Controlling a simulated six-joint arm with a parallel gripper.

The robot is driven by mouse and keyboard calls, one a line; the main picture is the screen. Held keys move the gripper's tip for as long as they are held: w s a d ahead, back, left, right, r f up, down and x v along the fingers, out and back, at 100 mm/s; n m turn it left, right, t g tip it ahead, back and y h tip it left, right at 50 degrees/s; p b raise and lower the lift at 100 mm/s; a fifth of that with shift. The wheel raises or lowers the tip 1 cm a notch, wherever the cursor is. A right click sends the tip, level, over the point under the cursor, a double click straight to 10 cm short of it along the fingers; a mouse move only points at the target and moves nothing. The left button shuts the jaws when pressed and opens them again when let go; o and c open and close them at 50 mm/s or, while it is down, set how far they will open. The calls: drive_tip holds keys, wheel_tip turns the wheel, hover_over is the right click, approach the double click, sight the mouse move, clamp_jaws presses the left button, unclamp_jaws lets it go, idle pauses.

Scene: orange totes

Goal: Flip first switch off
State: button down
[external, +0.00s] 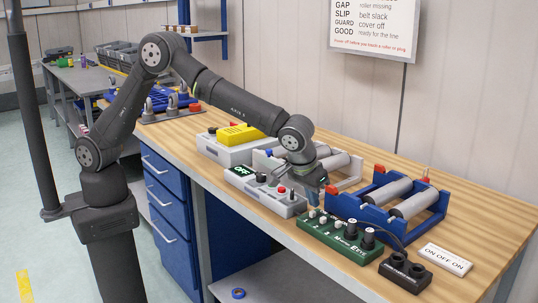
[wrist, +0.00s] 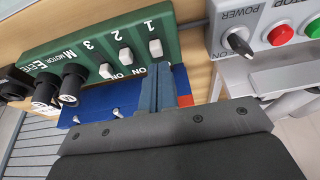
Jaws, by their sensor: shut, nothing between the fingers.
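The green switch box (external: 340,240) stands on the wooden bench, with three small white switches in a row marked 1, 2 and 3. In the wrist view the box (wrist: 95,32) appears upside down. The first switch (wrist: 155,47) is the rightmost there, beside the second (wrist: 126,56) and third (wrist: 106,71). Which way each lever is tilted is hard to tell. My gripper (external: 313,205) is shut and empty, pointing down at the first-switch end of the box. In the wrist view its fingertips (wrist: 165,70) are just beside the first switch; contact cannot be made out.
A grey power box (external: 264,190) with knob and buttons stands left of the green box. A blue roller frame (external: 388,200) is behind it. A black box (external: 405,272) and an "ON OFF ON" card (external: 444,259) lie to the right. The bench's front edge is close.

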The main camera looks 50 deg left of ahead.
sight(312, 211)
drive_tip(key=v, duration=0.7)
drive_tip(key=shift+r, duration=0.2)
drive_tip(key=shift+w+f, duration=0.1)
drive_tip(key=shift+w, duration=0.05)
drive_tip(key=x, duration=0.3)
drive_tip(key=shift+w+f, duration=0.1)
drive_tip(key=shift+f, duration=0.2)
drive_tip(key=shift+w, duration=0.8)
drive_tip(key=shift+w+v, duration=0.15)
drive_tip(key=shift+v, duration=0.95)
drive_tip(key=shift+w+v, duration=0.15)
drive_tip(key=shift+v, duration=0.9)
